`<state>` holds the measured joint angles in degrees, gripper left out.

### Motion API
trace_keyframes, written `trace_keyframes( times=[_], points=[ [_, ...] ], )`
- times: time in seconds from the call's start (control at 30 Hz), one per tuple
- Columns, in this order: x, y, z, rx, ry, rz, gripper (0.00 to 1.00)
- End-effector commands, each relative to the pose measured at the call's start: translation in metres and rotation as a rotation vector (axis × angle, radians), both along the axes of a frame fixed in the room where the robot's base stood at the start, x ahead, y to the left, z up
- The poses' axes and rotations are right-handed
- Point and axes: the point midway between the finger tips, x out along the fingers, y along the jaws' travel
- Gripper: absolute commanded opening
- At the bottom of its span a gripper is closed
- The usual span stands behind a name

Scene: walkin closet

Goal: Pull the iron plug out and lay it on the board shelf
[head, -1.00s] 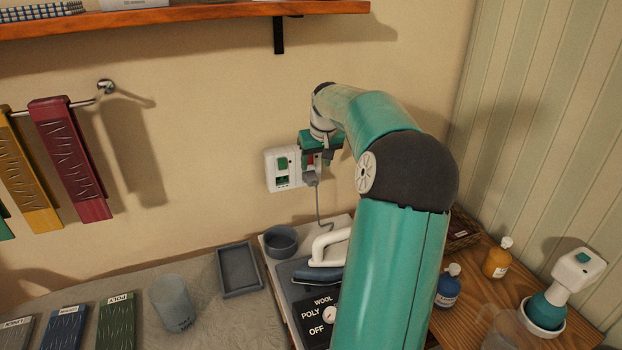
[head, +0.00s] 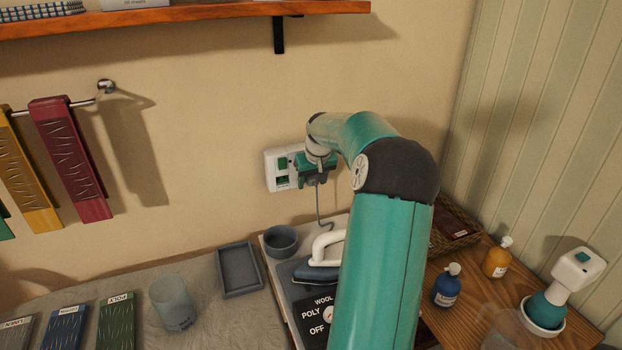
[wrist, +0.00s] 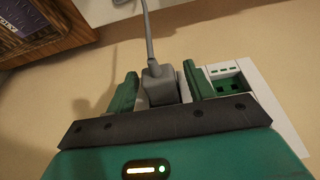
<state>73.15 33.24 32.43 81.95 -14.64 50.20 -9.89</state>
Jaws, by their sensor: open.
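The grey iron plug (wrist: 160,86) sits at the wall socket plate (wrist: 262,92), with its cord running away from it in the wrist view. My gripper (wrist: 160,82) is open, with one green finger on each side of the plug and a narrow gap at each side. In the head view my gripper (head: 316,170) is at the right part of the socket plate (head: 276,171) and hides most of the plug. The grey cord (head: 319,207) hangs down toward the iron (head: 322,262). The iron rests on a board (head: 270,262), partly hidden by my arm.
A grey bowl (head: 282,241) and a grey tray (head: 239,268) are near the iron. Blue (head: 447,286) and amber (head: 497,258) bottles stand on the wooden surface at right. A wooden shelf (head: 180,13) crosses the wall above. The tray looks empty.

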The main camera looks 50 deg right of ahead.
Motion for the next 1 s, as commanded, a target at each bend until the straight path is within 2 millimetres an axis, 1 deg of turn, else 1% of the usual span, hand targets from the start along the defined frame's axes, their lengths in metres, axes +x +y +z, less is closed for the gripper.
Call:
trace_keyframes(
  times=[0.03,0.07,0.2,0.27,0.3,0.43,1.0],
  points=[
    [-0.0001,0.0,0.0,0.0,0.0,0.0,0.53],
    [-0.0001,0.0,0.0,0.0,0.0,0.0,0.49],
    [-0.0002,0.0,0.0,0.0,0.0,0.0,0.21],
    [-0.0002,0.0,0.0,0.0,0.0,0.0,0.1],
    [-0.0002,-0.0001,0.0002,0.0,0.0,0.0,0.3],
    [-0.0003,-0.0002,0.0002,0.0,0.0,0.0,0.05],
    [-0.0096,0.0051,0.0006,0.001,0.001,-0.001,0.05]
  ],
)
